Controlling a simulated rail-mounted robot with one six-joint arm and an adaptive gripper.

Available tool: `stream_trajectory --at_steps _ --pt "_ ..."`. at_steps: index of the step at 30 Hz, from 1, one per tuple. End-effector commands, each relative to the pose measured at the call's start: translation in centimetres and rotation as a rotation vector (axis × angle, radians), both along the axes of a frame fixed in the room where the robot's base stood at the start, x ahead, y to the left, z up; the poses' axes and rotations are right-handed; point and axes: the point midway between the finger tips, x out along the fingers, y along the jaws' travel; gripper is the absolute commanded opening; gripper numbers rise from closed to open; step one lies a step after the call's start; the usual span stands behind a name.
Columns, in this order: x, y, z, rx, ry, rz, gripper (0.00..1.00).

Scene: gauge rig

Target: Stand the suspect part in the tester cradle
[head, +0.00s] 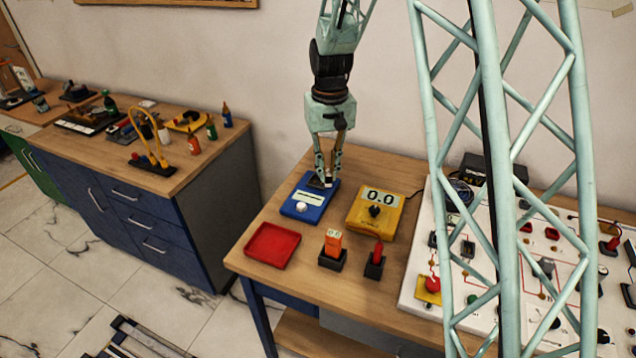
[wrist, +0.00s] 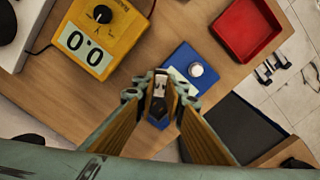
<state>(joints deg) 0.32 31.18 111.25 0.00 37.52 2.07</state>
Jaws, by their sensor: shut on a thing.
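My gripper (head: 325,179) points down at the back end of the blue tester (head: 302,209), which has a pale display strip and a white knob. In the wrist view, the fingers (wrist: 160,88) are shut on a small dark and pale part (wrist: 158,91), taken as the suspect part. The tester (wrist: 186,58) shows behind the fingertips in that view. A dark block (head: 316,184), perhaps the cradle, shows at the fingertips in the head view. The fingers hide most of the part and the cradle; I cannot tell whether the part is seated.
A yellow meter (head: 370,222) reading 0.0 stands right of the tester. A red tray (head: 272,246) lies in front. An orange item (head: 333,241) and a red probe (head: 378,251) stand in black holders. A white panel (head: 415,285) with components is at the right, behind a lattice column.

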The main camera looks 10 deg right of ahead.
Motion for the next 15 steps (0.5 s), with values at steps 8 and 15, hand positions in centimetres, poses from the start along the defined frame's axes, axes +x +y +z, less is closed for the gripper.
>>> stream_trajectory --at_steps 8,15 --pt "-1.5 -1.9 -0.8 0.000 0.003 -0.196 0.02" --pt "-3.4 -3.9 -1.8 0.000 0.003 -0.424 0.02"
